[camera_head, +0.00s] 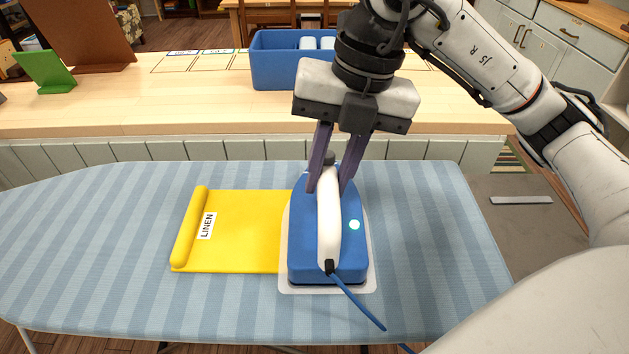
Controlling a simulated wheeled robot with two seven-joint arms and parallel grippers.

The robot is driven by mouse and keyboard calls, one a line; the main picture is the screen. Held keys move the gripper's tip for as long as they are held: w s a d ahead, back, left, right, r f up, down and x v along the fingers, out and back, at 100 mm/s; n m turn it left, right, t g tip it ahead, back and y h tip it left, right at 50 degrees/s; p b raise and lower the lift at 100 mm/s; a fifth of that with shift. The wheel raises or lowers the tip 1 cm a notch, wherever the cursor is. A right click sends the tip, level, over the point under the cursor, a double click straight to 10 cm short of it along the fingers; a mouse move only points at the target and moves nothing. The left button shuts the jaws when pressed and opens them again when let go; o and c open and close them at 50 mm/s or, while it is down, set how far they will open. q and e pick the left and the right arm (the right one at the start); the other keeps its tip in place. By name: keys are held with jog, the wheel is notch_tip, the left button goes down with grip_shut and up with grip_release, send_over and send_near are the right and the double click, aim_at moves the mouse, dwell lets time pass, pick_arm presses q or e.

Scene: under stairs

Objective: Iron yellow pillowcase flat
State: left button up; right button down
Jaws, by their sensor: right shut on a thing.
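The yellow pillowcase (252,232) lies on the blue striped ironing board (110,250). Its left end forms a thick roll (190,228), and a white LINEN label (206,226) lies beside the roll. A blue iron (305,255) with a white handle (329,215) stands at the pillowcase's right end, over a pale plate or rest (371,285). Whether the iron touches the cloth is hidden. My right gripper (328,188) reaches down from above with its purple fingers on either side of the iron's handle, shut on it. My left gripper is not in view.
A wooden counter (150,105) runs behind the board. On it are a blue bin (275,70) with light rolls, a green stand (45,72) and a brown panel (85,30). A blue cord (357,303) trails from the iron toward the front. The board's left part is clear.

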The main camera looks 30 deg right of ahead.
jog(key=p+v, duration=0.4)
jog(key=v, duration=0.1)
jog(key=a+p+v, duration=0.1)
jog(key=p+v, duration=0.1)
jog(key=shift+w+r, duration=0.3)
jog(key=shift+r, duration=0.15)
jog(key=shift+r+p, duration=0.3)
dwell(0.3)
